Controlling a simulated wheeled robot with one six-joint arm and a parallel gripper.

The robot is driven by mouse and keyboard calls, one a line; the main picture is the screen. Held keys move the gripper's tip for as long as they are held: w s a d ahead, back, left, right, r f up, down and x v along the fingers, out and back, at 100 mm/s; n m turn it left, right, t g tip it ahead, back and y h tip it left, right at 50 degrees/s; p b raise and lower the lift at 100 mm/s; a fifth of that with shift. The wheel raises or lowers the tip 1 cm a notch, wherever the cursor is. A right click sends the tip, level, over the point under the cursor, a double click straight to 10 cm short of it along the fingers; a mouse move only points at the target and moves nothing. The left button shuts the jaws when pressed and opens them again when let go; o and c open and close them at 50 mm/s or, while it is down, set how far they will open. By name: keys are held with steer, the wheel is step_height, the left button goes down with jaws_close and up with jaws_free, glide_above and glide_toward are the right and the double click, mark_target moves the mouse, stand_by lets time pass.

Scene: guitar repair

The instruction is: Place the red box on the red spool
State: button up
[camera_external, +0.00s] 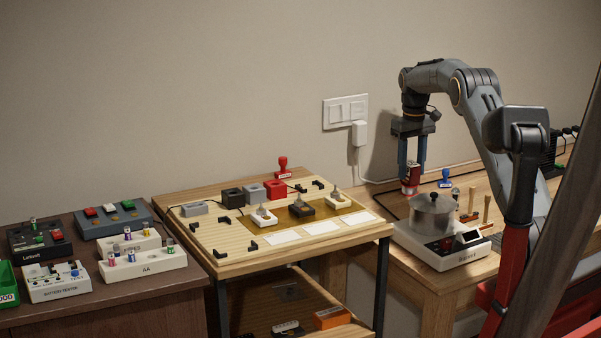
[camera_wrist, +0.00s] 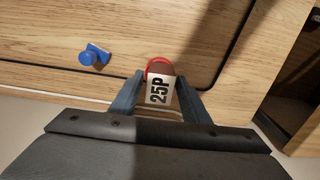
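My gripper (camera_external: 411,180) points down over the right-hand wooden table. Its fingers are closed on the two sides of a red piece (camera_external: 409,186) with a white label. A red block (camera_external: 275,189) stands at the back of the middle table, beside grey and dark blocks. I cannot clearly make out a separate red spool.
A blue stamp (camera_external: 445,178) is close to the held piece; the wrist view shows it too (camera_wrist: 95,55). A metal pot on a white appliance (camera_external: 441,248) stands just in front. A red stamp (camera_external: 283,168) is behind the red block. A white plug (camera_external: 359,133) hangs its cable from the wall.

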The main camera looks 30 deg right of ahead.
mark_target(411, 165)
steer(key=shift+o, duration=0.2)
steer(key=shift+r, duration=0.1)
step_height(411, 165, up, 12)
steer(key=b, duration=0.1)
stand_by(0.4)
steer(key=shift+a+r, duration=0.1)
stand_by(0.3)
steer(key=s+a+n+g+p, duration=0.1)
steer(key=s+a+p, duration=0.4)
steer(key=s+a, duration=0.95)
steer(key=s+a+f, duration=0.3)
steer(key=s, duration=0.7)
steer(key=s+a+f+p, duration=0.1)
steer(key=s+a, duration=0.3)
steer(key=s, duration=0.6)
steer(key=s+a+f+m+t, duration=0.1)
steer(key=s+a+f, duration=0.2)
steer(key=s, duration=0.8)
steer(key=shift+a+f, duration=0.3)
steer(key=shift+f, duration=0.55)
